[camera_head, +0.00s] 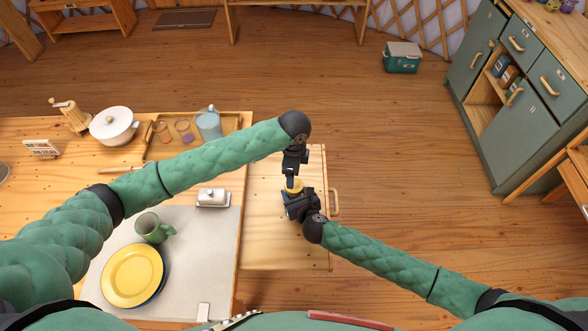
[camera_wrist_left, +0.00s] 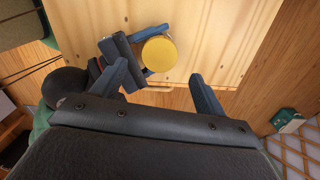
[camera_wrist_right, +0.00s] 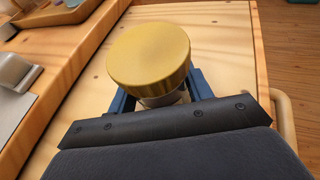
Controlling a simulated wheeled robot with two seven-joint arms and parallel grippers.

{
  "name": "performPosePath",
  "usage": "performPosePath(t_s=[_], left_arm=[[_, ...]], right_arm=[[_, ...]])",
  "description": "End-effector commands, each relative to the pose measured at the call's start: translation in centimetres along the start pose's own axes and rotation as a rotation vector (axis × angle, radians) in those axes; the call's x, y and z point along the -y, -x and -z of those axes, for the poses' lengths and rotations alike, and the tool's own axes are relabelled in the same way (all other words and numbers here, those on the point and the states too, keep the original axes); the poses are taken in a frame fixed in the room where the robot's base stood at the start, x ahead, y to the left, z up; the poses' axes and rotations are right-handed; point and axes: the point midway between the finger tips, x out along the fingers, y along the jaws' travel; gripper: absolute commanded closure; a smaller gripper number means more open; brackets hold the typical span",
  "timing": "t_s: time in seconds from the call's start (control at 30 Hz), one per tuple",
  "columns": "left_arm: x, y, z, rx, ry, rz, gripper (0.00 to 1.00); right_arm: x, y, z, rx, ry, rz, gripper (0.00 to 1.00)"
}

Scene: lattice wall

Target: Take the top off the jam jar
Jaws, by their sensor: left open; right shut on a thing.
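The jam jar has a round yellow-gold lid (camera_wrist_right: 149,55), seen large in the right wrist view with a little of the pale jar body (camera_wrist_right: 165,98) below it. My right gripper (camera_head: 298,192) is shut around the jar body beneath the lid. That gripper is open and apart from the lid. In the head view the lid (camera_head: 294,184) is small and partly hidden between both grippers. The lid sits on the jar.
The jar is over a light wooden board with a handle (camera_head: 284,251) at the table's right. Left of it are a butter dish (camera_head: 212,197), a green mug (camera_head: 152,228), a yellow plate (camera_head: 132,275) and a tray with a blue pitcher (camera_head: 209,124).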

Motion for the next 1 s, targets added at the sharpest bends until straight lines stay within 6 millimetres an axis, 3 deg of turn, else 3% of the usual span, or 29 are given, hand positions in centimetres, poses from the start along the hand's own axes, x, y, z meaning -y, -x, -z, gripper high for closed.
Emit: performPosePath(t_s=[0.3,0.5,0.77,1.0], left_arm=[[0.1,0.0,0.4,-0.021,-0.423,0.007,0.27],[0.1,0.0,0.5,-0.023,-0.586,0.011,0.27],[0.0,-1.0,0.5,-0.022,-0.639,0.009,0.27],[0.1,-4.2,0.5,-0.022,-0.637,0.009,0.27]], right_arm=[[0.0,0.0,0.2,-0.002,0.000,0.000,1.00],[0.0,0.0,0.2,-0.002,0.000,0.000,1.00],[0.0,0.0,0.2,-0.002,0.000,0.000,1.00],[0.0,0.0,0.2,-0.002,0.000,0.000,1.00]])
